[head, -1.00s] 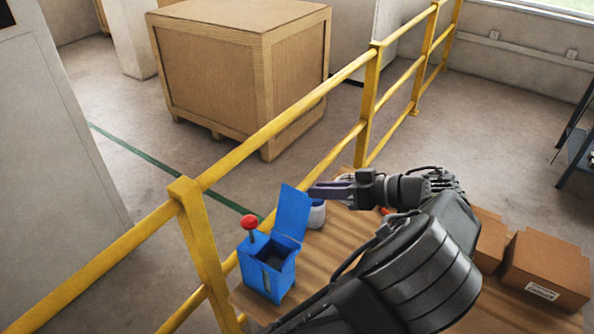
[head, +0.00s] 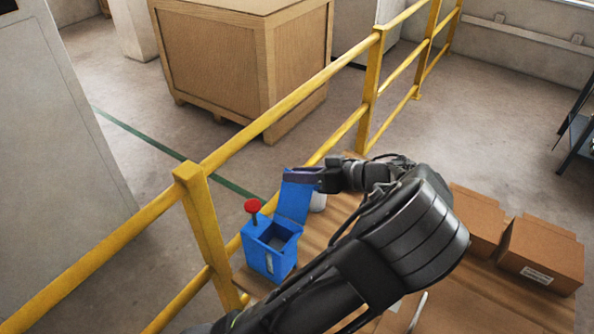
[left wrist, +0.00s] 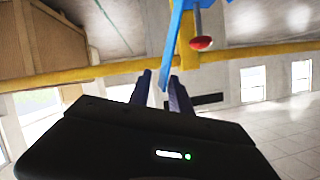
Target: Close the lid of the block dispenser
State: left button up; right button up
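The blue block dispenser (head: 268,262) stands on the wooden table near its far left corner. Its blue lid (head: 293,203) is open and stands upright, leaning slightly to the right. A red knob on a stem (head: 252,206) rises at the dispenser's left. My left gripper (head: 302,175) is at the lid's top edge. In the left wrist view the two dark purple fingers (left wrist: 162,84) are apart, with the edge of the blue lid (left wrist: 172,55) between their tips. I cannot tell whether either finger touches it. My right gripper is not in view.
A yellow railing (head: 203,225) runs close behind the dispenser and table. A whitish cup (head: 318,202) is partly hidden behind the lid. Cardboard boxes (head: 540,252) stand at the table's right. A large wooden crate (head: 215,70) stands beyond the railing.

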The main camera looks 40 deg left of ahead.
pick_arm(q)
jog(key=shift+a+f, duration=0.15)
jog(key=shift+a, duration=0.1)
jog(key=shift+c, duration=0.2)
grip_shut()
dwell(1.1)
